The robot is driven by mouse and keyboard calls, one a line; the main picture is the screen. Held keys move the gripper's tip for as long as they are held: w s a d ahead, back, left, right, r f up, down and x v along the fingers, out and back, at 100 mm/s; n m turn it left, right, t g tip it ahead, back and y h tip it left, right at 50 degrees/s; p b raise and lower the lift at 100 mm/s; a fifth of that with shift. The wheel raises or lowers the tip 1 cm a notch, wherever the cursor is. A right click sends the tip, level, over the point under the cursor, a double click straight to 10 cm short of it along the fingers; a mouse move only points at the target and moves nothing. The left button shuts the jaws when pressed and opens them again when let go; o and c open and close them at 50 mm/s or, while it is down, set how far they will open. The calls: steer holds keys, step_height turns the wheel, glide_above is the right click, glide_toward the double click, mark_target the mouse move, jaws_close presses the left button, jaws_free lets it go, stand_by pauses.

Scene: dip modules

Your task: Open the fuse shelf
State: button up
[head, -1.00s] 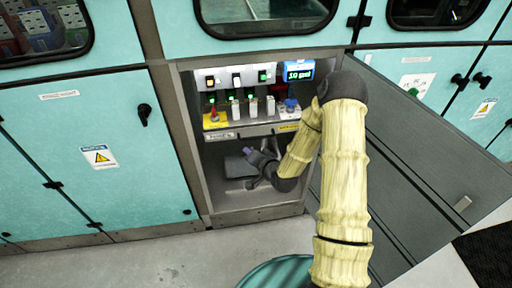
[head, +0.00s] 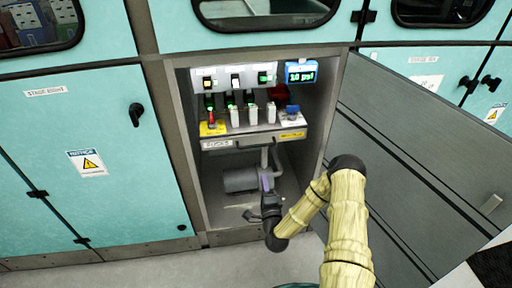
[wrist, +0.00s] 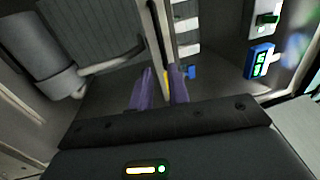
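The fuse shelf (head: 218,144) is a grey shelf front with a label reading like "FUSES", inside the open cabinet. It bears a row of switches and fuses. A dark handle bar (head: 252,143) runs along its front. My gripper (head: 265,176) is low in the cabinet opening, in front of and just below the shelf front. In the wrist view its two purple fingers (wrist: 160,88) are apart, and the shelf's front edge (wrist: 160,35) runs into the gap between them. I cannot tell whether they touch it.
The cabinet door (head: 400,160) stands open to the right, beside my arm. A grey motor or pump (head: 240,180) with a pipe sits below the shelf. A control panel with a blue display (head: 300,73) is above it. The floor in front is bare.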

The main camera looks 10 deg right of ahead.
mark_target(256, 146)
steer(key=w+r, duration=0.1)
steer(key=w, duration=0.4)
steer(key=w+r+b, duration=0.1)
steer(key=w, duration=0.5)
steer(key=w+r+b, duration=0.1)
steer(key=w, duration=0.5)
steer(key=shift+r, duration=0.15)
jaws_close()
